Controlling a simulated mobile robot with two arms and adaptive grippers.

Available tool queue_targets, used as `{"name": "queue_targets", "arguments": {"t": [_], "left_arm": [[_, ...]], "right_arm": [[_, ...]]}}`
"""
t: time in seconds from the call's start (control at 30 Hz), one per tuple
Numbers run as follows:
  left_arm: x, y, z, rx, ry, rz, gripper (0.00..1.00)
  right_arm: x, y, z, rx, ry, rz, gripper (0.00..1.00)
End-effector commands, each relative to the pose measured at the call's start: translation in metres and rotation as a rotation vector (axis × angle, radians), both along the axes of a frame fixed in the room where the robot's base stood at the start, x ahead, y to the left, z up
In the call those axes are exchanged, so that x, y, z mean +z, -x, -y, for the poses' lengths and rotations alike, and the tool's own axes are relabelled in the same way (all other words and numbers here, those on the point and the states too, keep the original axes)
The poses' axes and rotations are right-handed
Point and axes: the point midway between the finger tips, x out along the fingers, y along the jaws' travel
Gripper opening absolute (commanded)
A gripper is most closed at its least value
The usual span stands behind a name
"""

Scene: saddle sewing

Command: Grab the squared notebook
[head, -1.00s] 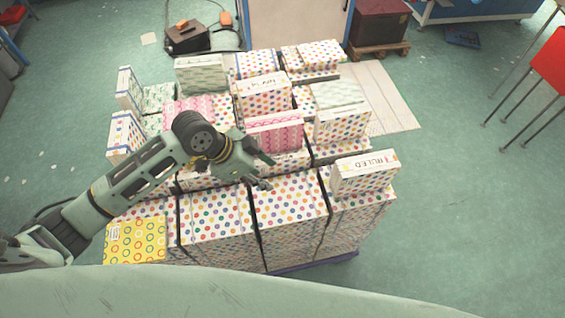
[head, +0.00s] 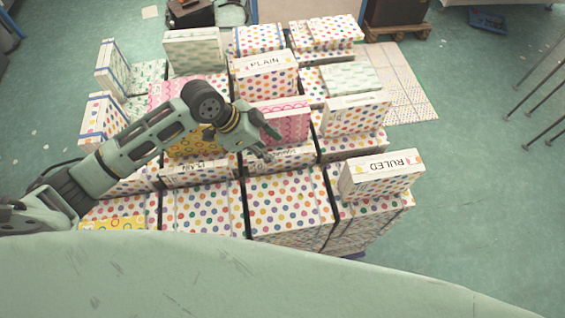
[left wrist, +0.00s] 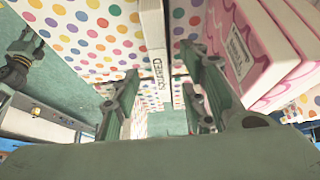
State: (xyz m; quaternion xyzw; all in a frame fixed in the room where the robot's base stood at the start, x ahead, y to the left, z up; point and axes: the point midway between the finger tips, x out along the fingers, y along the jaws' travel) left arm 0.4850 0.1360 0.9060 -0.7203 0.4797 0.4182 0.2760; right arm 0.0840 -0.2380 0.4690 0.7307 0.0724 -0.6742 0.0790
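The squared notebook pack (left wrist: 158,75) shows its white spine, lettered SQUARED, in the left wrist view, with a dotted cover beside it. In the head view, a dotted pack with a partly covered spine label (head: 288,156) lies just below my left gripper and is probably the same one. My left gripper (head: 270,143) is open above the pile. In the left wrist view its fingers (left wrist: 158,100) stand on either side of the lettered spine in the picture. I cannot tell whether they touch it. My right gripper is not in view.
A pink pack (head: 290,126) stands close beside the left gripper and shows large in the left wrist view (left wrist: 262,55). PLAIN (head: 266,64) and RULED (head: 385,164) packs stand around it on the dotted pile. Open green floor (head: 475,170) lies to the right.

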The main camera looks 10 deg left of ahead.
Motion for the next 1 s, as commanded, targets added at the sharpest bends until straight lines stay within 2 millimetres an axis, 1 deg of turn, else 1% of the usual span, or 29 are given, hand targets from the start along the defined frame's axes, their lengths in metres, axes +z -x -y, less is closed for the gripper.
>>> {"name": "queue_targets", "arguments": {"t": [0.1, 0.27, 0.4, 0.5, 0.57, 0.7, 1.0], "left_arm": [[-0.01, -0.002, 0.008, -0.001, 0.001, -0.002, 0.4], [-0.021, -0.007, 0.017, -0.001, 0.0, -0.003, 0.4], [-0.036, -0.014, 0.027, -0.001, -0.001, -0.004, 0.4], [-0.048, -0.016, 0.032, -0.001, 0.0, -0.002, 0.4], [-0.052, -0.017, 0.033, -0.001, -0.001, -0.001, 0.4], [-0.055, -0.017, 0.034, -0.001, -0.002, 0.001, 0.4], [-0.055, -0.017, 0.034, -0.002, -0.002, 0.0, 0.4]], "right_arm": [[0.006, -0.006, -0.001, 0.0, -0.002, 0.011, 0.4], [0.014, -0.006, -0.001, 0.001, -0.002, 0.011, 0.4], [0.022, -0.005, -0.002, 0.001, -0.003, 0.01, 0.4], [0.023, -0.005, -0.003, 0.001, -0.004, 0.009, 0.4], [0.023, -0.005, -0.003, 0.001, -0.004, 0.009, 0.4], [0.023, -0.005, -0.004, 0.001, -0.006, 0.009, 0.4], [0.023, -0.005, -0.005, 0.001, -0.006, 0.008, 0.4]]}}
